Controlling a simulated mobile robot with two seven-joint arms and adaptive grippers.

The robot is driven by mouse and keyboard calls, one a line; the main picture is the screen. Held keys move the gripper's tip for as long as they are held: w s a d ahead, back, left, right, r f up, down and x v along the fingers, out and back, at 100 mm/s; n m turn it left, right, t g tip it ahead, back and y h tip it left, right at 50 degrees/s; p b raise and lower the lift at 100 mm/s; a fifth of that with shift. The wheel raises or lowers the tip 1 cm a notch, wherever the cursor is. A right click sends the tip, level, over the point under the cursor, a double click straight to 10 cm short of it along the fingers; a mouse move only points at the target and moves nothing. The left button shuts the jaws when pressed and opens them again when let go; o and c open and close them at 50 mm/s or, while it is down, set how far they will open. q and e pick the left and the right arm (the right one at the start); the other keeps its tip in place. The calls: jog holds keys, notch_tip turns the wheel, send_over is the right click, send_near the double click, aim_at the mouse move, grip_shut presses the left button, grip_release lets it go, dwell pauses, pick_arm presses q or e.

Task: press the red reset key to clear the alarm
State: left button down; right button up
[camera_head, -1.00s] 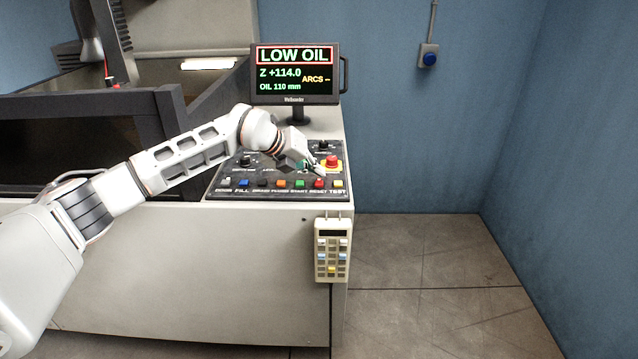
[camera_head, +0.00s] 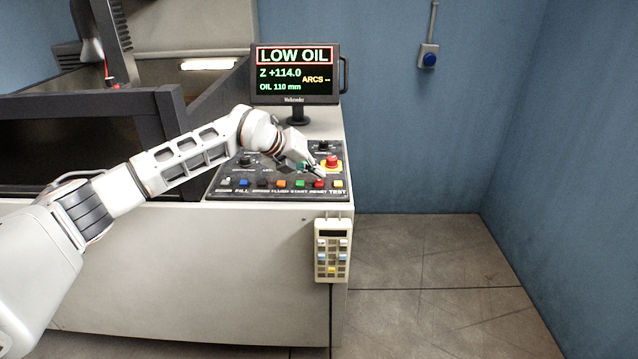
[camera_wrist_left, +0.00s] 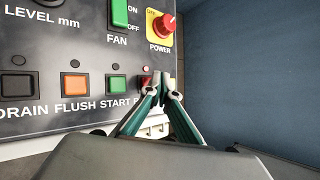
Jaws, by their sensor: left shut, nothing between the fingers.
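The red reset key (camera_head: 319,184) is in the front row of keys on the dark control panel (camera_head: 213,192), between the green start key and the yellow test key. In the left wrist view a bit of the red key (camera_wrist_left: 145,81) shows just left of the fingertips, which hide the rest. My left gripper (camera_head: 320,174) is shut and empty, its tips right at the key's back edge; I cannot tell whether they touch it. It also shows in the wrist view (camera_wrist_left: 164,88). The monitor (camera_head: 295,75) reads LOW OIL in a red frame. My right gripper is out of view.
A red power knob on a yellow base (camera_head: 332,162) stands just behind the reset key, close to the gripper. The orange flush key (camera_head: 281,183) and green start key (camera_head: 300,184) are to the left. A keypad pendant (camera_head: 332,250) hangs on the cabinet front.

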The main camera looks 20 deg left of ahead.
aim_at(317, 183)
pick_arm(q)
jog(key=shift+f, duration=0.35)
jog(key=shift+f, duration=0.5)
dwell(0.8)
jog(key=shift+r, duration=0.15)
jog(key=shift+r+p, duration=0.6)
jog(key=shift+r, duration=0.2)
jog(key=shift+f, duration=0.1)
jog(key=shift+r+p, duration=1.65)
jog(key=shift+r, duration=0.95)
jog(key=shift+f, duration=0.1)
